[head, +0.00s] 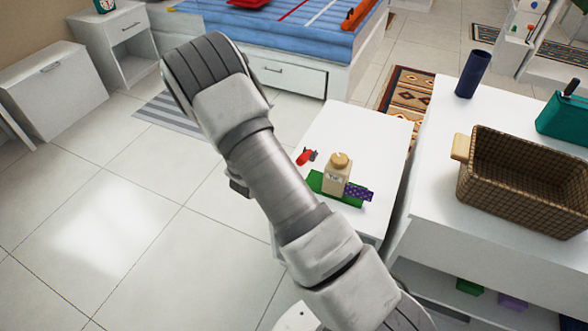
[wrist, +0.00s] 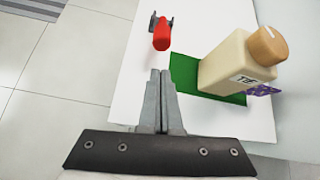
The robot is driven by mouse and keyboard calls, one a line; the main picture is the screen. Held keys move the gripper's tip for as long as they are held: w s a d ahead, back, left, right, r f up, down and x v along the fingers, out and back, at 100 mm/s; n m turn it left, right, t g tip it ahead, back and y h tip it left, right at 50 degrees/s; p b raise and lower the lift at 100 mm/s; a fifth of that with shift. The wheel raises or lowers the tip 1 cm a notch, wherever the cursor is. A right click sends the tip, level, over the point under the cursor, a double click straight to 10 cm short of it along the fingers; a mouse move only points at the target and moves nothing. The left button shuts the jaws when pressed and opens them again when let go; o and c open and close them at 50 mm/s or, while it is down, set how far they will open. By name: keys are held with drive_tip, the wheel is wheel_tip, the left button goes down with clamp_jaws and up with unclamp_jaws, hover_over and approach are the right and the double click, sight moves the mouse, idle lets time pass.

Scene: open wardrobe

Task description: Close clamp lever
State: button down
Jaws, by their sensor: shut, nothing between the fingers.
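The clamp lever (head: 304,157) is red with a dark grey bracket, on the white table (head: 372,127) near its left edge. In the wrist view the red lever (wrist: 161,35) stands at the top middle, with grey bracket parts beside its upper end. My gripper (wrist: 161,76) is shut and empty, with its fingertips together below the lever in the picture. A gap shows between the fingertips and the lever, and they do not appear to touch. In the head view my arm hides most of the gripper.
A cream bottle (wrist: 238,62) with a tan cap stands on a green mat (wrist: 190,75), right of the lever. A purple patterned item (head: 358,192) lies beside it. A white counter holds a wicker basket (head: 520,185) and a dark blue cylinder (head: 473,74). Tiled floor is clear at left.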

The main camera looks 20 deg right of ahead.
drive_tip(key=b+x, duration=0.2)
drive_tip(key=x, duration=0.7)
drive_tip(key=shift+w+d+f, duration=0.15)
drive_tip(key=shift+d, duration=0.15)
